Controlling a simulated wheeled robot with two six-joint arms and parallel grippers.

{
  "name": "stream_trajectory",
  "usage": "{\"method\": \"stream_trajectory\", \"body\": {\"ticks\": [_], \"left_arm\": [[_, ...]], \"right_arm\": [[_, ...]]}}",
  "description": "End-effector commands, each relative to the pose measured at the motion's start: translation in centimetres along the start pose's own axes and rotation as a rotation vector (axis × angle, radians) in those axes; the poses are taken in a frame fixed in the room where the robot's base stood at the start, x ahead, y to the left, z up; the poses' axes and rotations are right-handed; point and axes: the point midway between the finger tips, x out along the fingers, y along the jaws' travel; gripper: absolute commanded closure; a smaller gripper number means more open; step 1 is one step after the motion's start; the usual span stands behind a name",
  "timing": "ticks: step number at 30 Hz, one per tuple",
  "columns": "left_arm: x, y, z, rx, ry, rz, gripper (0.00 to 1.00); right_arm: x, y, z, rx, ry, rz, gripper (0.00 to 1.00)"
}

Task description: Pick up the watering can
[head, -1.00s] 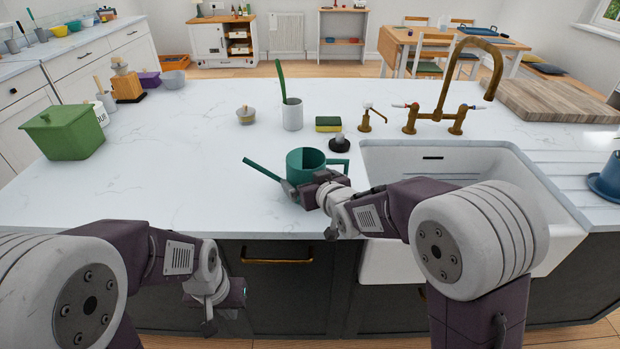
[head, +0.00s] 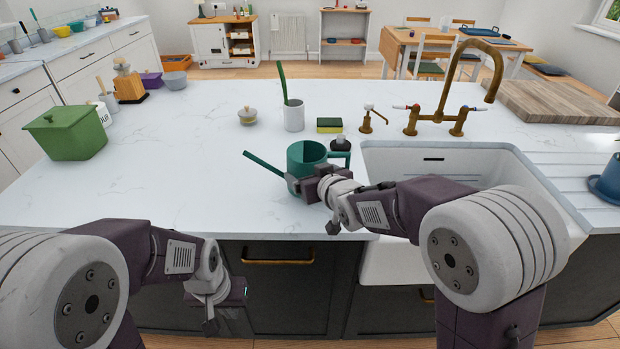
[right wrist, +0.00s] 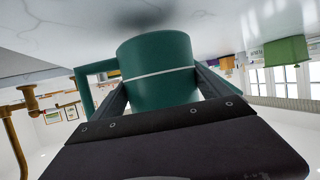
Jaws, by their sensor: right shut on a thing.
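The green watering can (head: 306,156) is upright at the counter's front edge, left of the sink, its spout to the left and its handle to the right. My right gripper (head: 298,186) is shut on the can's body. In the right wrist view, which is upside down, the two fingers flank the can (right wrist: 158,75), and a gap and a shadow show between its base and the counter. My left gripper (head: 236,292) hangs low in front of the cabinets, away from the can; its fingers are not clear.
The white sink (head: 440,160) with a brass tap (head: 440,112) lies to the right. Behind the can are a black-based brush (head: 340,143), a sponge (head: 329,125), a white crock (head: 293,116) and a lidded pot (head: 247,116). A green bin (head: 66,135) stands left. The counter's left middle is clear.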

Motion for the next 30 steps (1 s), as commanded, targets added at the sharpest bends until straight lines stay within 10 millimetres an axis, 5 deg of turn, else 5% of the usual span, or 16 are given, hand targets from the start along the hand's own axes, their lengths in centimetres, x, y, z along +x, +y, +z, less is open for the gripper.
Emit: {"method": "stream_trajectory", "body": {"ticks": [15,30], "left_arm": [[-1.8,0.0,-0.2,0.000,0.000,0.000,1.00],[-2.2,0.0,-0.2,0.000,0.000,0.000,1.00]], "right_arm": [[-2.4,0.0,-5.9,0.000,0.006,-0.001,0.79],[-2.9,0.0,-7.1,0.000,0.005,0.000,0.79]]}}
